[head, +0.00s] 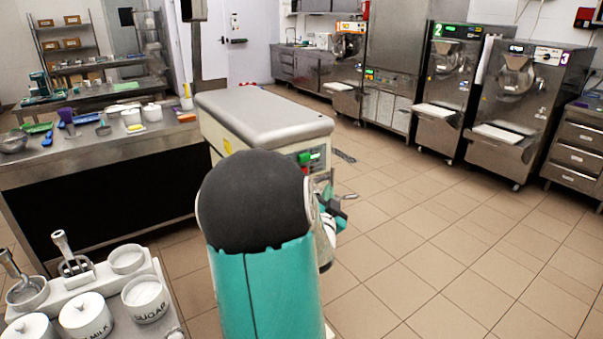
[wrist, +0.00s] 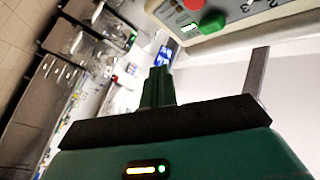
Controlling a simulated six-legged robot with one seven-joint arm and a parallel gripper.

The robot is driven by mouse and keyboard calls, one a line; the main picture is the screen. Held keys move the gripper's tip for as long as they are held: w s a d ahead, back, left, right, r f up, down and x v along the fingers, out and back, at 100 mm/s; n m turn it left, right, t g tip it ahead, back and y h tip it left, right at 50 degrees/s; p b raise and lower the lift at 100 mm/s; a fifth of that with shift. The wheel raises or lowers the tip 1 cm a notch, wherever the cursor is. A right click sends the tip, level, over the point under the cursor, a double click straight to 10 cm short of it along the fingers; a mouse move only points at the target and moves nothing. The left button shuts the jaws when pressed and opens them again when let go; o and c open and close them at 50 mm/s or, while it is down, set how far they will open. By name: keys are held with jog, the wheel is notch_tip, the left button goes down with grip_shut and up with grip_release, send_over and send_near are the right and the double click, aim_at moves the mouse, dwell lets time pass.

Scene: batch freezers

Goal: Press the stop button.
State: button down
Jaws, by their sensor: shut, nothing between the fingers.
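The stop button is most likely the red button (wrist: 193,4) on a cream control panel (wrist: 245,14), cut by the top edge of the wrist view. A green button (wrist: 212,20) sits beside it, with a small lit display. In the head view the panel is on the end of a white machine with a grey lid (head: 265,115); its green button (head: 304,158) shows, and red is only a small patch. My gripper (wrist: 157,75) is shut and empty, apart from the panel and below-left of the buttons in the wrist view. My arm partly hides it in the head view (head: 338,212).
A steel table (head: 100,147) with bowls and utensils stands left of the machine. A white topping tray (head: 95,285) is at front left. Batch freezers (head: 450,75) line the back wall. Tiled floor (head: 440,240) is clear at right.

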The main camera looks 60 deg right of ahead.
dwell(0.3)
jog(key=w+d, duration=0.4)
jog(key=w, duration=0.4)
dwell(2.1)
jog(key=shift+w+d, duration=0.2)
jog(key=shift+w, duration=0.1)
jog(key=shift+w+d, duration=0.2)
jog(key=shift+w, duration=0.25)
dwell(0.7)
jog(key=shift+s+a, duration=0.4)
jog(key=shift+s, duration=0.4)
jog(key=shift+s+a, duration=0.4)
jog(key=shift+s, duration=0.35)
jog(key=shift+s+a, duration=0.35)
jog(key=shift+s, duration=0.4)
jog(key=shift+s+a, duration=0.4)
jog(key=shift+s, duration=0.35)
